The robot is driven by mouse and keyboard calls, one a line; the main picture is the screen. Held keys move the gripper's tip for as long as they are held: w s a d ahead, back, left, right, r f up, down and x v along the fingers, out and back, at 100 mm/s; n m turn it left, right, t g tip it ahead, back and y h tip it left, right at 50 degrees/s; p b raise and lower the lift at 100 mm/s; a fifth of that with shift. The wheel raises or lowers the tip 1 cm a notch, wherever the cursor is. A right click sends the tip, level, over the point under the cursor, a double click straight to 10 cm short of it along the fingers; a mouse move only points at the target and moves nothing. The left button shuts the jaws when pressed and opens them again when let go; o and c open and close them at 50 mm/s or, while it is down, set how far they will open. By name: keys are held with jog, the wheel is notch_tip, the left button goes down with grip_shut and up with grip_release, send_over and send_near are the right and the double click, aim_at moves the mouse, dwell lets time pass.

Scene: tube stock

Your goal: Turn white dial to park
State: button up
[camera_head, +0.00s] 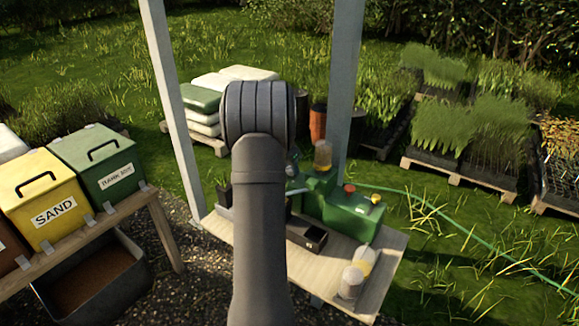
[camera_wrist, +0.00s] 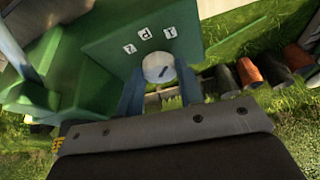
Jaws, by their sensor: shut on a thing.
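The mark slants toward the upper right. Small white letter labels (camera_wrist: 145,33) sit in an arc above the dial and appear turned; I cannot read them surely. My gripper (camera_wrist: 160,82) has its two blue fingers on either side of the dial and is shut on it. In the head view the green machine (camera_head: 347,217) stands on a wooden bench; my arm hides the dial and gripper there.
The wooden bench (camera_head: 381,242) also holds a dark open tray (camera_head: 306,235) and pale cylinders (camera_head: 352,280). An orange knob (camera_head: 349,188) tops the machine. White posts (camera_head: 172,105) rise beside the bench. A yellow sand bin (camera_head: 42,196) and a green bin (camera_head: 99,163) stand left.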

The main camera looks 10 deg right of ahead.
jog(key=n, duration=0.2)
jog(key=n+t+y, duration=0.1)
jog(key=n, duration=0.1)
jog(key=shift+s+d+n, duration=0.15)
jog(key=shift+n, duration=0.15)
jog(key=shift+d+n+y, duration=0.1)
jog(key=shift+n+y, duration=0.7)
jog(key=shift+n, duration=0.9)
jog(key=shift+t, duration=0.3)
jog(key=o, duration=1)
jog(key=v, duration=1.7)
jog(key=shift+r, duration=0.2)
